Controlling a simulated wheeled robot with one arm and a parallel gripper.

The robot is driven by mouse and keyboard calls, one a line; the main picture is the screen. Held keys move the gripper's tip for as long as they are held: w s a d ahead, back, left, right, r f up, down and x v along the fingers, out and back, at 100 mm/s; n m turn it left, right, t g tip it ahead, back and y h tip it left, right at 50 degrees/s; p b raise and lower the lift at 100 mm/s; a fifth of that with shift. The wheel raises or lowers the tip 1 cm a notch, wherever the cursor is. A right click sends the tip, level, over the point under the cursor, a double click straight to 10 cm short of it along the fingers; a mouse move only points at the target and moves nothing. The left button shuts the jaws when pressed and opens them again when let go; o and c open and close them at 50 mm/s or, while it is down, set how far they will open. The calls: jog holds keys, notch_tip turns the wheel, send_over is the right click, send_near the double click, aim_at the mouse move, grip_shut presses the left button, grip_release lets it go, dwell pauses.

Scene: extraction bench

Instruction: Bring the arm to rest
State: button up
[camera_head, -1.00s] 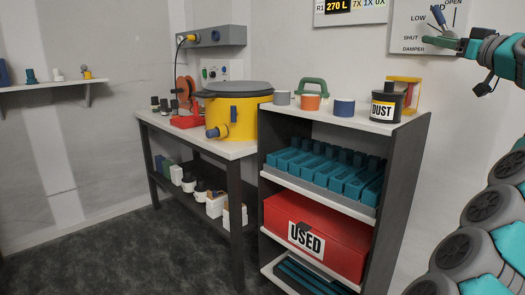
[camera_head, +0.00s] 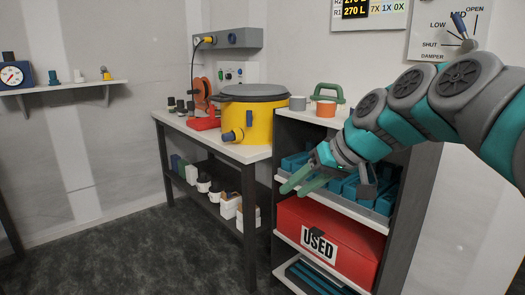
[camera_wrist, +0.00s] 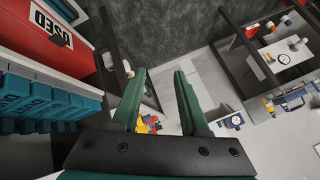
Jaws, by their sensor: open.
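My arm (camera_head: 404,105) reaches in from the right across the upper part of the shelf unit. My gripper (camera_head: 293,188) hangs in front of the shelf's teal-filled tier, left of the unit's middle, pointing down and left. Its two green fingers are apart. In the wrist view the gripper (camera_wrist: 161,76) shows its fingers spread with nothing between them. The arm hides part of the shelf top and the teal items.
The shelf unit (camera_head: 413,210) holds a red USED box (camera_head: 340,225) low down. A bench (camera_head: 160,118) with a yellow drum (camera_head: 258,124) stands to its left. A damper panel (camera_head: 425,32) is on the wall at upper right. The floor (camera_head: 130,250) at left is clear.

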jog(key=s+d+f+m+g+h, duration=0.1)
jog(key=s+d+f+g+h, duration=0.1)
jog(key=s+f, duration=0.5)
jog(key=s+d+f+m+g+h+p, duration=0.1)
jog(key=s+d+f+g+h, duration=0.1)
jog(key=s+f, duration=0.6)
jog(key=s+d+f+m+g+h, duration=0.1)
jog(key=s+f, duration=0.6)
jog(key=s, duration=0.9)
jog(key=d+g+h, duration=0.1)
jog(key=d, duration=0.1)
jog(key=shift+s+d+f+g+h+p, duration=0.15)
jog(key=shift+d+f+g+h+p, duration=0.15)
jog(key=shift+d+g+h, duration=0.1)
jog(key=shift+a, duration=0.1)
dwell(3.2)
